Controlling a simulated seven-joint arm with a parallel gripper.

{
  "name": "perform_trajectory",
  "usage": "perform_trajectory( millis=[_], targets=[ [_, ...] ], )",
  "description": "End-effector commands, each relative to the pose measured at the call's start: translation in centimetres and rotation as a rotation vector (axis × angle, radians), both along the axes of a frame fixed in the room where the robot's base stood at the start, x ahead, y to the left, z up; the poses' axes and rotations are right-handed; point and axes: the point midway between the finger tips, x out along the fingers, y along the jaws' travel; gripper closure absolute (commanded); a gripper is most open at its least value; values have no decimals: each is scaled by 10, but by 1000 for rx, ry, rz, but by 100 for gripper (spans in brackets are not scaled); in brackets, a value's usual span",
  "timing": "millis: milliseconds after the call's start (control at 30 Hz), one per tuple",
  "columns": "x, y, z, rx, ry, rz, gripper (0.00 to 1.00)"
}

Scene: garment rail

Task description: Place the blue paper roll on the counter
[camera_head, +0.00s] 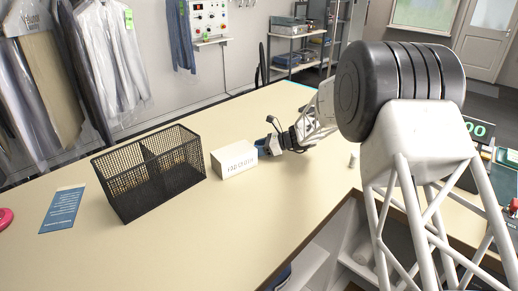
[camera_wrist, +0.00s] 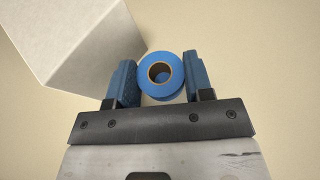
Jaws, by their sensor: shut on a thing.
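In the wrist view, the blue paper roll (camera_wrist: 161,73) sits between the two blue fingers of my gripper (camera_wrist: 160,80), which is shut on it. The end of the roll with its brown core hole faces the camera. In the head view my gripper (camera_head: 265,147) is low over the counter (camera_head: 290,195), just right of a white box. The roll is mostly hidden there by the fingers and the box. I cannot tell whether the roll touches the counter.
The white box (camera_head: 234,160) with dark lettering is close beside my gripper; its corner also shows in the wrist view (camera_wrist: 80,40). A black mesh basket (camera_head: 150,175) stands further left. A blue card (camera_head: 62,209) lies at the far left. The counter's front middle is clear.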

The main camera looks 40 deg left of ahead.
Motion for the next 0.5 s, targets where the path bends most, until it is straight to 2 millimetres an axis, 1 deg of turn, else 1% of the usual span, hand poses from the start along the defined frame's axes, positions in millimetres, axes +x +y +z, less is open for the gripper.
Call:
perform_trajectory(
  millis=[367, 400, 467, 500],
  targets=[
    [0, 0, -2, 0, 0, 0, 79],
    [0, 0, -3, 0, 0, 0, 51],
    [0, 0, -2, 0, 0, -1, 42],
    [0, 0, -2, 0, 0, -1, 42]
  ],
)
